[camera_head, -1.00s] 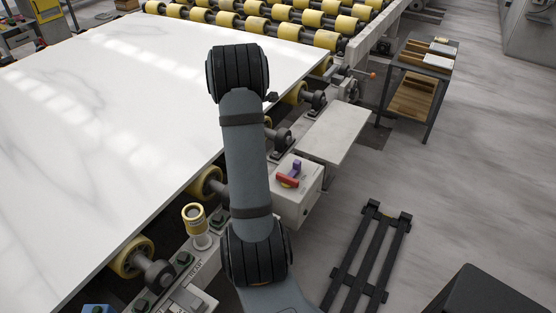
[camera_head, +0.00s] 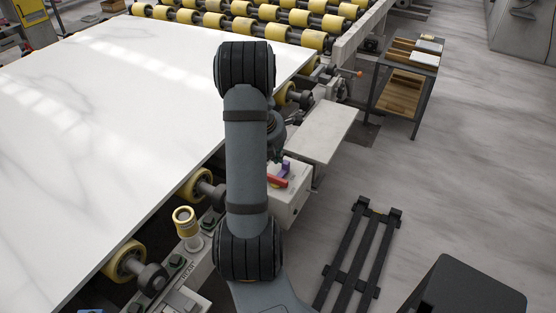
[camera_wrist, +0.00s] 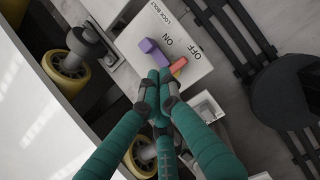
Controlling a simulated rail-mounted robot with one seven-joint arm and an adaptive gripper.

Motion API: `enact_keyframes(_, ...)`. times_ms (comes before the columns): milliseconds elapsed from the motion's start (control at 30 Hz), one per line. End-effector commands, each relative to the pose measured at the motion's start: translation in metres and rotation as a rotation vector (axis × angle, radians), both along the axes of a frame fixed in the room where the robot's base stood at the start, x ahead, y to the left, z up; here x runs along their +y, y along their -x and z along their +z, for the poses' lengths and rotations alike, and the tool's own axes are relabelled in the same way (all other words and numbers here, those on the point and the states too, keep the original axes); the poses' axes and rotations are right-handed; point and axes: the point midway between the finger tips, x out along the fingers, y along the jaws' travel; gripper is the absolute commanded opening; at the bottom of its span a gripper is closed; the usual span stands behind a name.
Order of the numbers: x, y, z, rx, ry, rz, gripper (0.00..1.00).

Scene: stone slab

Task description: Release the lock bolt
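The lock bolt switch sits on a pale box (camera_wrist: 199,42) marked "LOCK BOLT", "ON" and "OFF" in the wrist view. It has a purple block (camera_wrist: 152,50) and a red-orange handle (camera_wrist: 178,65) with a little yellow beneath. In the head view, the purple part (camera_head: 285,168) and red part (camera_head: 277,182) show beside my arm. My gripper (camera_wrist: 159,77) has its teal fingertips together, just below the purple block and left of the red handle. I see nothing between them. Contact with the switch cannot be told. The fingertips hide part of the switch.
A large white stone slab (camera_head: 115,100) lies on yellow rollers left of the box. A yellow-topped post (camera_head: 184,217) stands nearby. A pale shelf (camera_head: 318,130) is beyond the box.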

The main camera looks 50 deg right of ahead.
Motion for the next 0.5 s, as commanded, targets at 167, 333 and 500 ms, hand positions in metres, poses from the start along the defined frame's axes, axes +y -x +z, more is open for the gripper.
enact_keyframes(167,-0.012,-0.002,-0.035,0.0,-0.002,0.0,0.0)
enact_keyframes(333,-0.022,-0.004,-0.058,-0.001,-0.001,0.0,0.0)
enact_keyframes(500,-0.027,-0.005,-0.071,-0.001,0.0,0.0,0.0)
